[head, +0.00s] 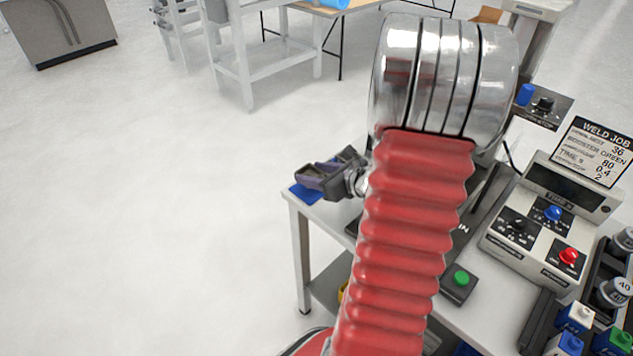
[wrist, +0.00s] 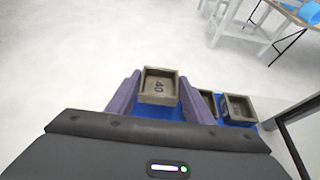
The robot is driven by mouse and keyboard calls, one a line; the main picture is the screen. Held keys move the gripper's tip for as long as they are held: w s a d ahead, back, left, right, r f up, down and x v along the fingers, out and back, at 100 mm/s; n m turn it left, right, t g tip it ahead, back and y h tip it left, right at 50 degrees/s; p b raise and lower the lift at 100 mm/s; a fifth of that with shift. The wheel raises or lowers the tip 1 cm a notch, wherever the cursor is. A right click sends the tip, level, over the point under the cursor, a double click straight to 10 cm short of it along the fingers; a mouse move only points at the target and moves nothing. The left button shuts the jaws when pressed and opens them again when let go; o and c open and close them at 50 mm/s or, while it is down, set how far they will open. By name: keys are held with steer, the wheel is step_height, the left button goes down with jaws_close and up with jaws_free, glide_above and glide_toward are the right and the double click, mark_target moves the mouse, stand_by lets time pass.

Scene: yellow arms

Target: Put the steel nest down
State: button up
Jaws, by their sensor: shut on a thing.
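The steel nest (wrist: 158,86), a small open grey-brown box marked 40, sits between the purple pads of my gripper (wrist: 161,92) in the wrist view. My gripper is shut on it. A blue mat (wrist: 150,111) lies below; I cannot tell whether the nest touches it. In the head view my gripper (head: 328,178) is over the table's far left corner, with the blue mat (head: 305,194) partly under it. The nest is hard to make out there.
Another open box (wrist: 239,109) stands on blue to the right, with part of one more between it and my gripper. A control box (head: 553,220), a green button (head: 461,279) and knobbed weights (head: 615,292) occupy the white table's (head: 318,210) right side. Open floor lies left.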

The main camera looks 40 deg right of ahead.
steer(key=shift+f, duration=1.85)
steer(key=shift+f, duration=0.1)
steer(key=o, duration=1.1)
steer(key=shift+o, duration=0.2)
steer(key=v, duration=1.2)
